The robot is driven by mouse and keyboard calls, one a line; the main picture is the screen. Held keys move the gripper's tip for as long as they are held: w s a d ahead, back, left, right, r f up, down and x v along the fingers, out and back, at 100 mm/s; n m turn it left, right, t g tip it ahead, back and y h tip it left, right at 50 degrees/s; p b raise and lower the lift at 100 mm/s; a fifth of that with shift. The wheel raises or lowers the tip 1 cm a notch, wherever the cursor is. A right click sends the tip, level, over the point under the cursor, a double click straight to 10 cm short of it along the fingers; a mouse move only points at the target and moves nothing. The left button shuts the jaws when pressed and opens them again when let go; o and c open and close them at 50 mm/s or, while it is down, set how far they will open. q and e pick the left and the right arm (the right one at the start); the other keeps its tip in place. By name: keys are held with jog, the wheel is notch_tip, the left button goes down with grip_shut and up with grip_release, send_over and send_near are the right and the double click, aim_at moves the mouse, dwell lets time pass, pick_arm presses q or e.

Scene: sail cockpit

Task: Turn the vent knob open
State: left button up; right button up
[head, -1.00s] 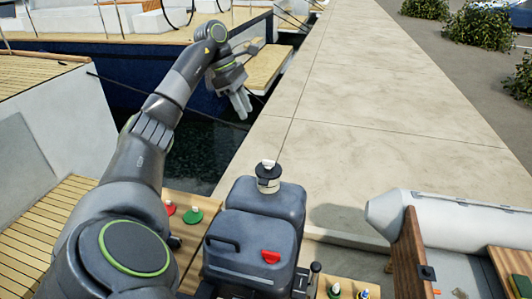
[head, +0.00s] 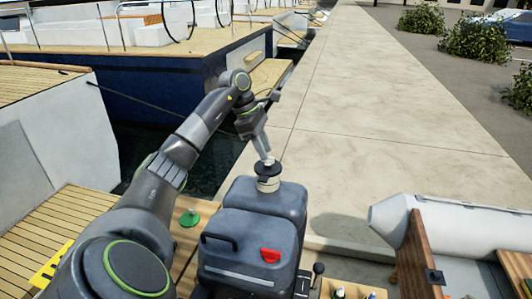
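The vent knob (head: 268,182), a small black-topped piece with a pale body, stands upright on top of a dark grey outboard motor or tank-like housing (head: 253,225). My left gripper (head: 266,159) points down with its fingertips at the top of the knob. The fingers overlap in this view, so their gap does not show, and I cannot tell whether they touch the knob. My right gripper is not in view.
A red part (head: 270,255) and a black handle (head: 221,240) are on the housing. A green knob (head: 189,218) sits on wood to its left. A grey inflatable boat (head: 450,225) lies right. The concrete quay (head: 380,130) behind is clear.

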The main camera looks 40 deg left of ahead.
pick_arm(q)
jog(key=shift+x, duration=0.75)
jog(key=shift+d+f, duration=0.15)
jog(key=shift+f, duration=0.05)
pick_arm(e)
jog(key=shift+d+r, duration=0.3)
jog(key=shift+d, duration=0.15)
pick_arm(q)
grip_shut()
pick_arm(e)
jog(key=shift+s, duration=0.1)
